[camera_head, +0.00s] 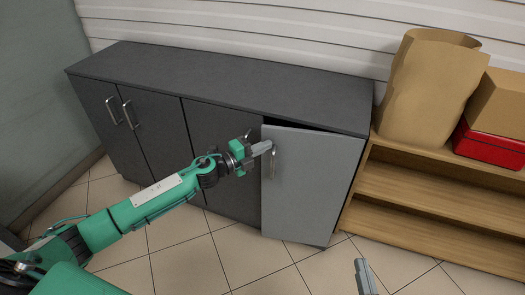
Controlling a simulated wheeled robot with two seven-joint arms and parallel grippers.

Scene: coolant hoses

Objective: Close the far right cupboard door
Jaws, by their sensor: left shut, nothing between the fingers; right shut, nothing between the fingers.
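The far right cupboard door (310,190) is a lighter grey than the other doors. It stands slightly ajar, with a dark gap between its top edge and the cupboard top. Its metal handle (273,163) is near its left edge. My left gripper (266,147) is shut and empty, its fingertips at the upper left of this door beside the top of the handle. I cannot tell whether they touch. My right gripper (365,275) shows only as a grey tip at the bottom edge, shut and away from the door.
The dark grey cupboard (220,85) has a bare top, and its other doors (155,135) look shut. A wooden shelf (430,190) stands close at the right, carrying a paper bag (425,90), a red box (490,147) and a cardboard box (500,103). The tiled floor (240,255) in front is clear.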

